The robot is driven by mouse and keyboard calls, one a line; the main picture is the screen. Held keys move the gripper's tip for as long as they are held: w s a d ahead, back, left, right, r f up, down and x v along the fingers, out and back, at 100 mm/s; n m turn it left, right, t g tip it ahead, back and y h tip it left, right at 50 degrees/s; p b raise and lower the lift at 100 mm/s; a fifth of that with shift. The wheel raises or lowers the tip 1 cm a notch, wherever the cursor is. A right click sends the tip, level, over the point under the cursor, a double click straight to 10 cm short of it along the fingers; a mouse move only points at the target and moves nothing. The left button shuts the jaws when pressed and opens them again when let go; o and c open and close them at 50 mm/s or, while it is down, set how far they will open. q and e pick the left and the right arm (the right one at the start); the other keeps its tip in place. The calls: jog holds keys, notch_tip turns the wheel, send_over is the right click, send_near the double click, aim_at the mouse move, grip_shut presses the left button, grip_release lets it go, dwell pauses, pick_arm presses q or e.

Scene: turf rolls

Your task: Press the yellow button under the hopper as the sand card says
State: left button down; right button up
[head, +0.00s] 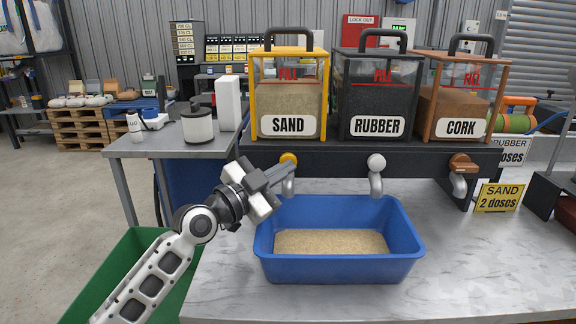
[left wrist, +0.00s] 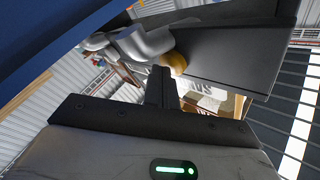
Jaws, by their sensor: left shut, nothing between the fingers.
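The yellow button (head: 288,158) is on the dark front panel under the sand hopper (head: 290,97), above a grey spout. My left gripper (head: 285,169) is shut and empty, with its tips at or just in front of the button. In the left wrist view the shut fingers (left wrist: 161,85) point at the yellow button (left wrist: 177,62); I cannot tell whether they touch it. The yellow sand card (head: 499,198) reads "SAND 2 doses". The blue tub (head: 340,268) stands below the spouts with a layer of sand (head: 330,242) in it. My right gripper is not in view.
The rubber hopper (head: 368,97) has a white button (head: 376,161), and the cork hopper (head: 455,97) a brown one (head: 463,161). A white rubber card (head: 512,150) is partly hidden behind the sand card. A green bin (head: 130,262) stands lower left. The counter front right is clear.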

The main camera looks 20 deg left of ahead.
pick_arm(q)
jog(key=shift+w, duration=0.1)
dwell(0.7)
jog(key=shift+s+d+p, duration=0.2)
jog(key=shift+s+p, duration=0.3)
jog(key=shift+s, duration=0.45)
jog(key=s+p, duration=0.1)
jog(key=s, duration=0.1)
jog(key=s+d+p, duration=0.1)
jog(key=s+p, duration=0.1)
jog(key=shift+s+d, duration=0.2)
jog(key=shift+s, duration=0.2)
jog(key=shift+f, duration=0.1)
